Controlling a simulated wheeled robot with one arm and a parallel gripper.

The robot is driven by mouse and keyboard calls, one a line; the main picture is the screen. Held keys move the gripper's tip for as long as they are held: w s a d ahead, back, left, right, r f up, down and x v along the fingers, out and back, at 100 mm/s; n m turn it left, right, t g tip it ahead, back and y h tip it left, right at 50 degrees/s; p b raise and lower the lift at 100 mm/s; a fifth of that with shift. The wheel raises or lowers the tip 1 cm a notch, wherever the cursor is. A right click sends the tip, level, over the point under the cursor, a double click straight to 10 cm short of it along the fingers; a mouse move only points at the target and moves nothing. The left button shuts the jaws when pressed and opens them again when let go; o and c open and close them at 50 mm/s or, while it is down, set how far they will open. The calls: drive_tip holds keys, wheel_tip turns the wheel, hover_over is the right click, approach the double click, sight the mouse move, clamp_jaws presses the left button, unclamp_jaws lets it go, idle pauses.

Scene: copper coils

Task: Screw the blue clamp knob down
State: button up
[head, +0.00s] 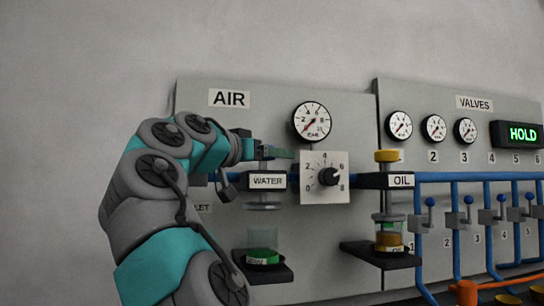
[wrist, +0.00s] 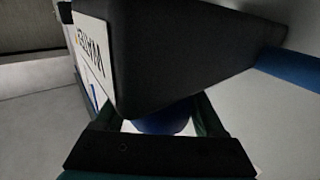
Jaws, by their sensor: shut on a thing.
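My gripper (head: 276,154) is at the top of the black block labelled WATER (head: 267,181) on the AIR panel. In the wrist view my gripper (wrist: 157,115) is shut on the blue clamp knob (wrist: 160,122), which sits between the two fingers against the black WATER block (wrist: 185,50). In the head view the knob is hidden behind the fingers. Below the WATER block, a glass bowl with green at its base (head: 263,243) stands on a black shelf (head: 270,273), apart from the block.
A black dial (head: 328,177) on a white plate is close to the right of my gripper. Farther right are the OIL block (head: 401,181) with a yellow knob (head: 387,156) on top, and blue pipes (head: 470,177). A padlock (head: 226,190) hangs left of the WATER block.

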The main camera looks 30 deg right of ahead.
idle(0.3)
drive_tip(key=o, duration=1.3)
drive_tip(key=shift+o, duration=0.2)
drive_tip(key=shift+v, duration=3.9)
